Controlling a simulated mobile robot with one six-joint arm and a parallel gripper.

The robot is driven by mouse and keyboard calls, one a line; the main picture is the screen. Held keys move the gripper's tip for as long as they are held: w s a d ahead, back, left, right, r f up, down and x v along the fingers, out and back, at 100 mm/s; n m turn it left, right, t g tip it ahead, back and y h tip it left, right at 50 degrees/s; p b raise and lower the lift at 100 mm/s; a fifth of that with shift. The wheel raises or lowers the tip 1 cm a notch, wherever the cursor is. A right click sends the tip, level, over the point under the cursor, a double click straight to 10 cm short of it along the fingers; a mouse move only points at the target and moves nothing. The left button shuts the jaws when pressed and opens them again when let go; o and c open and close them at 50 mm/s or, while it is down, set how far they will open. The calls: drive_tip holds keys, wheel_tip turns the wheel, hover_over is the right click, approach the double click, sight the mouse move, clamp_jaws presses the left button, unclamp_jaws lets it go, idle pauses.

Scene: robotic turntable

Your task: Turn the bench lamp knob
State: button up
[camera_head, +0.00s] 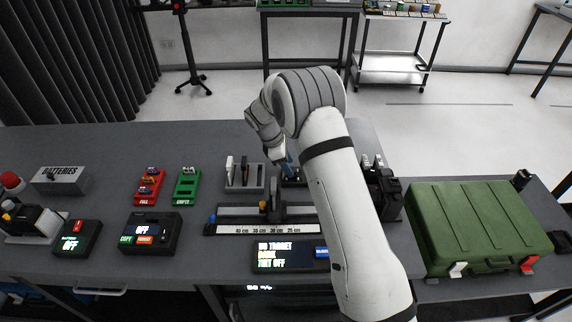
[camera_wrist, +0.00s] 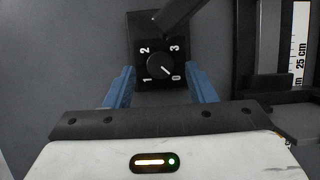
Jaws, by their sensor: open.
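The bench lamp knob (camera_wrist: 160,66) is a small round black dial with a white pointer line, on a black lamp base (camera_wrist: 146,22) marked 0, 1, 2 and 3. Its pointer is toward the 0 at the lower right. My gripper (camera_wrist: 156,76) is open, with one blue finger on each side of the lower part of the base and the knob between them in the picture. I cannot tell whether the fingers touch anything. In the head view my gripper (camera_head: 287,167) points down behind the ruler rail, and my arm hides much of the lamp there.
A rail with a centimetre scale (camera_head: 230,229) lies in front, with a display box (camera_head: 283,257) nearer. A slotted holder (camera_head: 244,177) stands left of my gripper. A green case (camera_head: 478,225) is at the right. Bare grey bench lies at the back left.

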drive_tip(key=shift+x, duration=0.85)
drive_tip(key=shift+c, duration=0.4)
